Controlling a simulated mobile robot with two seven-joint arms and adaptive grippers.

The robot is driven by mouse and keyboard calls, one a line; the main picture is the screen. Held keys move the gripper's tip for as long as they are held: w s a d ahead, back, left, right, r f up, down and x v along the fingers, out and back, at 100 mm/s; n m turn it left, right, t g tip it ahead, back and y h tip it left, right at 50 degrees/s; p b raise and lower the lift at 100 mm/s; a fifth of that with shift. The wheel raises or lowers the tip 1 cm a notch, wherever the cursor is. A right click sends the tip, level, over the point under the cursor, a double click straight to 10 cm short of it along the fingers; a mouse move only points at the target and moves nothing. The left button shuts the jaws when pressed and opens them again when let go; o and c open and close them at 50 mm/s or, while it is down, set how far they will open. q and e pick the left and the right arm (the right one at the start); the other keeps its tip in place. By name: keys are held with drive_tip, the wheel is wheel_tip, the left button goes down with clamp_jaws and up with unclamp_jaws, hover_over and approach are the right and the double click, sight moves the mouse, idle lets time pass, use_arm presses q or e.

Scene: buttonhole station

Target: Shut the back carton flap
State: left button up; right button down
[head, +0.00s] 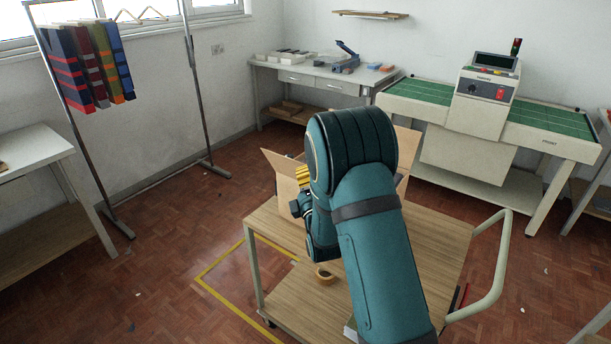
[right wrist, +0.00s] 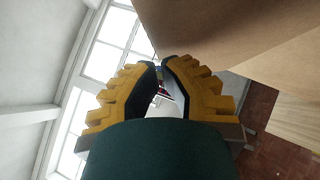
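The open brown carton stands on a wooden-topped cart, mostly hidden behind my right arm in the head view. One raised flap (head: 283,168) shows on its left, and part of another panel (head: 405,145) shows on its right. I cannot tell which flap is the back one. In the right wrist view, a large cardboard panel (right wrist: 215,30) fills the upper right, close beside the fingers. My right gripper (right wrist: 160,66) has its yellow fingertips nearly together with nothing seen held; its yellow fingers show in the head view (head: 303,177). Contact with the cardboard cannot be told. My left gripper is not in view.
A pale handle (head: 497,275) rises at the cart's right. Behind stand a grey bench (head: 300,72) and a green-topped machine (head: 487,90).

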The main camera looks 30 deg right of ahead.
drive_tip(key=shift+w+d+r+m+p, duration=0.1)
drive_tip(key=shift+d+r+m+p, duration=0.2)
drive_tip(key=shift+p, duration=0.05)
